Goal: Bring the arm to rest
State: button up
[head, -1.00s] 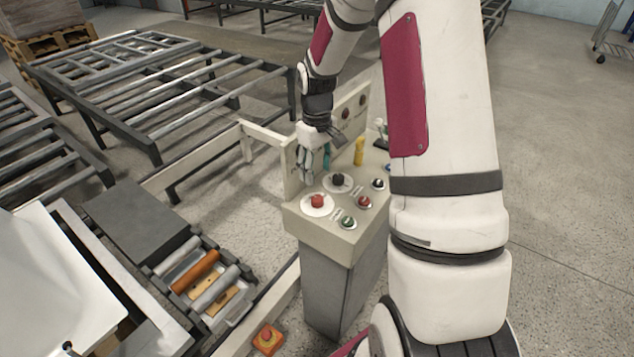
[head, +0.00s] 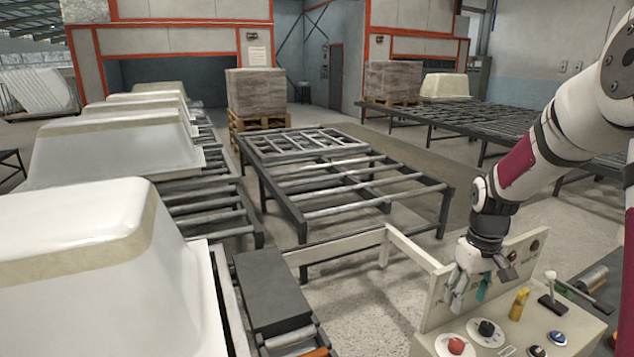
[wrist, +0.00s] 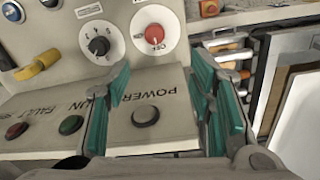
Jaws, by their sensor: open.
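My gripper (head: 474,283) hangs at the end of my arm at the right of the head view, close to the upright back plate of a beige control panel (head: 545,318). In the wrist view my gripper (wrist: 168,100) is open, with teal-lined fingers spread apart and nothing between them. Beyond the fingers are a black rotary knob (wrist: 98,46) and a red knob (wrist: 154,34), each on a white disc. The lettering POWER and a dark round button (wrist: 146,115) show between the fingers. I cannot tell whether the fingers touch the panel.
A yellow switch (head: 519,304) and a black-based lever (head: 552,296) stand up from the panel. White bathtub shells (head: 80,260) line the left. Roller conveyors (head: 350,185) fill the middle. A wrapped pallet load (head: 255,92) stands behind. Bare floor lies between.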

jog(key=s+a+r+t+h, duration=0.1)
jog(key=s+a+r, duration=0.4)
jog(key=r, duration=0.3)
jog(key=s+a+r+t, duration=0.2)
jog(key=s+a+r, duration=0.25)
jog(key=r, duration=0.25)
jog(key=s+a+r+t, duration=0.1)
jog(key=s+a+r, duration=0.1)
jog(key=s, duration=0.4)
jog(key=s+a+r+m+t+y, duration=0.1)
jog(key=s+a+r, duration=0.1)
jog(key=s+a, duration=0.3)
jog(key=shift+s+r+m+b, duration=0.2)
jog(key=shift+s+m+b, duration=0.1)
jog(key=shift+s, duration=0.65)
jog(key=shift+a, duration=0.1)
jog(key=shift+c, duration=0.5)
